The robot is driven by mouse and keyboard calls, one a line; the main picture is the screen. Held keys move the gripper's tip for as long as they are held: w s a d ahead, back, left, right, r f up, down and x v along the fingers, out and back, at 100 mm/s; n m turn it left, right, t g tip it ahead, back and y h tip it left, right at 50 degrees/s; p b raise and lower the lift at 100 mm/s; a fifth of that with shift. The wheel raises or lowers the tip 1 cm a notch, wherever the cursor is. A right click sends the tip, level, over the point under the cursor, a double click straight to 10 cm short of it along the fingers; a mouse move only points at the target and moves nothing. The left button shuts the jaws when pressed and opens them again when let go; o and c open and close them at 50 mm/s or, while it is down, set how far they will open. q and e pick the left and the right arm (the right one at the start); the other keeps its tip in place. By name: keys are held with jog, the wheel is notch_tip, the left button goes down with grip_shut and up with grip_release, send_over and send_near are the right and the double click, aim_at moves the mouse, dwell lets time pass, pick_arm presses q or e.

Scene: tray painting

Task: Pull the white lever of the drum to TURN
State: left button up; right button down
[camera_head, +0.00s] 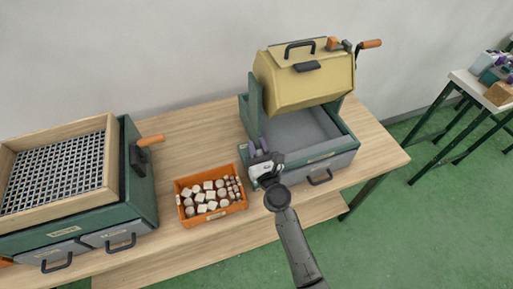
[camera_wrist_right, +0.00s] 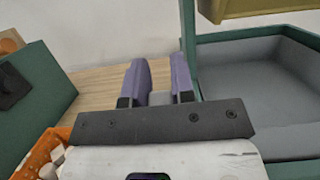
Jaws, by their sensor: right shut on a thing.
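The yellow drum (camera_head: 305,82) sits above an open green-framed box with a grey tray (camera_head: 300,130), on the wooden table. My right gripper (camera_head: 259,148) is at the front left corner of that box. In the right wrist view its purple fingers (camera_wrist_right: 161,85) are close together around a small pale piece (camera_wrist_right: 160,98), which seems to be the white lever. The fingers hide most of it, and its setting cannot be read. My left gripper is in neither view.
An orange crate (camera_head: 183,214) of pale blocks stands left of my right gripper. A green machine with a wood-framed mesh (camera_head: 140,190) is at far left. An orange-handled crank (camera_head: 370,44) sticks out right of the drum. Bare table (camera_head: 195,130) lies between the machines.

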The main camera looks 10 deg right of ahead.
jog(key=c, duration=1)
grip_release()
jog(key=shift+o, duration=0.2)
jog(key=v, duration=1.4)
jog(key=shift+b, duration=0.45)
jog(key=shift+w, duration=0.1)
